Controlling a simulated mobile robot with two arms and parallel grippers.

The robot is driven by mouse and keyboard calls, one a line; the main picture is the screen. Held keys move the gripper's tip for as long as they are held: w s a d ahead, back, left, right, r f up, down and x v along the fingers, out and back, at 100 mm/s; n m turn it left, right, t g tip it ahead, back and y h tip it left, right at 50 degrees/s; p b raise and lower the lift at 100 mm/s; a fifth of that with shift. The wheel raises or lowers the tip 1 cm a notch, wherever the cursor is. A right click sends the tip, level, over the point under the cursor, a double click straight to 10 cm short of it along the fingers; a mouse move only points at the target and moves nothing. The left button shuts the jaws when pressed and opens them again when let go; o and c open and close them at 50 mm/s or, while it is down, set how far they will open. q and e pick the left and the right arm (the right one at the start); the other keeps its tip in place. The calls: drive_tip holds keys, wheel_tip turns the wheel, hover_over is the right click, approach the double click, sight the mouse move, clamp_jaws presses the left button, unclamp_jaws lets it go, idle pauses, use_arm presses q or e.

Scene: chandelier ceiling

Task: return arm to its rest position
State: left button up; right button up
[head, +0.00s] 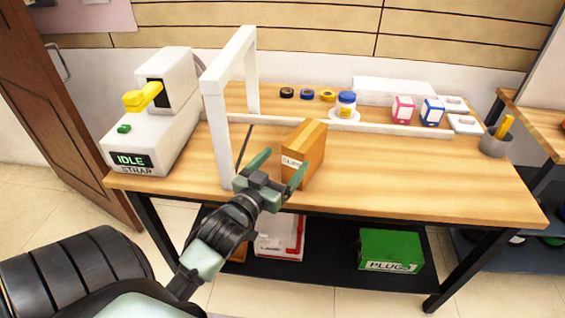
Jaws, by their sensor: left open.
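My left gripper (277,174) is open, with its two green fingers spread apart at the front edge of the wooden table. Its arm comes in from the lower left. A brown box (309,150) with a white label stands on the table just beyond the fingers. The right finger overlaps the box's lower part in the picture; I cannot tell whether they touch. Nothing shows held between the fingers. My right gripper is not in view.
A white frame (216,120) stands left of the box, beside a white machine (150,140) reading IDLE. Tape rolls, a jar (346,105) and small boxes line the table's back. The table's right front (430,180) is clear. A green box (390,248) sits on the shelf below.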

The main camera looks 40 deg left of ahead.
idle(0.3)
use_arm(q)
drive_tip(key=s+d+f+m+g+h, duration=0.1)
drive_tip(key=s+d+f+g, duration=0.3)
drive_tip(key=f, duration=0.2)
drive_tip(key=s+d+f+g+h, duration=0.1)
drive_tip(key=s+d+f+g, duration=0.25)
drive_tip(key=f, duration=0.35)
drive_tip(key=s+d+f+m+g, duration=0.1)
drive_tip(key=s+d+f+g, duration=0.15)
drive_tip(key=s, duration=0.25)
drive_tip(key=s+d+f+m+g+h, duration=0.1)
drive_tip(key=s+d+g, duration=0.15)
drive_tip(key=s, duration=0.25)
drive_tip(key=s+d+f+m+g, duration=0.1)
drive_tip(key=s+d+f+g, duration=0.15)
drive_tip(key=s, duration=0.25)
drive_tip(key=s+f+p+x, duration=0.1)
drive_tip(key=s+x, duration=0.2)
drive_tip(key=x, duration=0.8)
drive_tip(key=s+p+x, duration=0.1)
drive_tip(key=s+x, duration=0.1)
drive_tip(key=x, duration=1)
drive_tip(key=s+a+f+g+p, duration=0.1)
drive_tip(key=s+a+f, duration=0.2)
drive_tip(key=s+f, duration=1.3)
drive_tip(key=s, duration=0.2)
drive_tip(key=shift+s+g, duration=0.4)
